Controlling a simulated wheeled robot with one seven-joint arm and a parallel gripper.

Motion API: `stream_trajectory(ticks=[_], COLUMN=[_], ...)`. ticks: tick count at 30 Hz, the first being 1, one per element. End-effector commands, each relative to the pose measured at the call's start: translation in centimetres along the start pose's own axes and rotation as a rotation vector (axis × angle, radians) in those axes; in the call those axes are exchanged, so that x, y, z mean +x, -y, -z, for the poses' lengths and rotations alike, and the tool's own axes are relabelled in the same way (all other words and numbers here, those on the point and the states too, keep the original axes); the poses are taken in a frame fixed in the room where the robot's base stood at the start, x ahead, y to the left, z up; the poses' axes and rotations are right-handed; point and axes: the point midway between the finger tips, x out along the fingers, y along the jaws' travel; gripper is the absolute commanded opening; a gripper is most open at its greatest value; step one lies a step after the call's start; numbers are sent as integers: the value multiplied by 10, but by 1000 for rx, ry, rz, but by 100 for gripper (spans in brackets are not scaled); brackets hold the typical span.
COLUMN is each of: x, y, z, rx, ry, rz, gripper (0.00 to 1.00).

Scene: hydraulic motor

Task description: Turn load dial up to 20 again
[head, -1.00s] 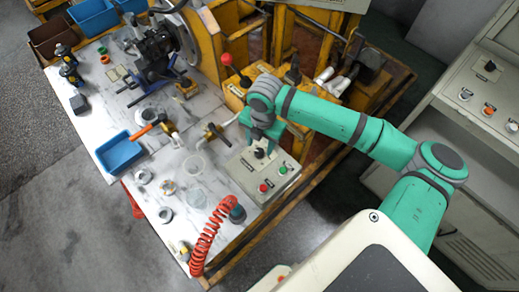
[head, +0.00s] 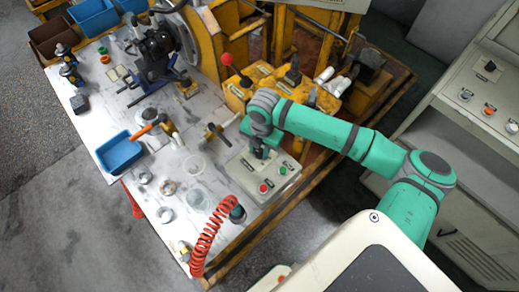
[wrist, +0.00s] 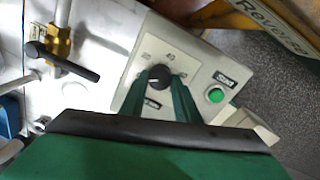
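The load dial (wrist: 159,77) is a round black knob on the grey control box (wrist: 134,103), with printed numbers around it that look like 20, 40 and 60. Where its pointer stands is too small to read. My gripper (wrist: 163,82) has its two green fingers apart, one on each side of the dial, with the tips close to the knob. I cannot tell if they touch it. In the head view my gripper (head: 262,152) is over the box (head: 246,181) and hides most of the dial.
A green button (wrist: 216,95) lies beside the dial, and a red button (head: 263,188) is on the same box. A brass valve with a black handle (wrist: 66,60) stands left in the wrist view. A coiled red hose (head: 206,240) is at the table's front.

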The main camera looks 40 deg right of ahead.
Motion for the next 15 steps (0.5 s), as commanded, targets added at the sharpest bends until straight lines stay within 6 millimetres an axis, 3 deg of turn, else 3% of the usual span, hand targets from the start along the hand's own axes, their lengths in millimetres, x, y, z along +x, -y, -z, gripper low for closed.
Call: stream_trajectory(ticks=[8, 15], x=[0, 0], y=[0, 0], z=[0, 0], rx=[50, 200], ry=[3, 13], rz=[1, 1], gripper=[6, 6])
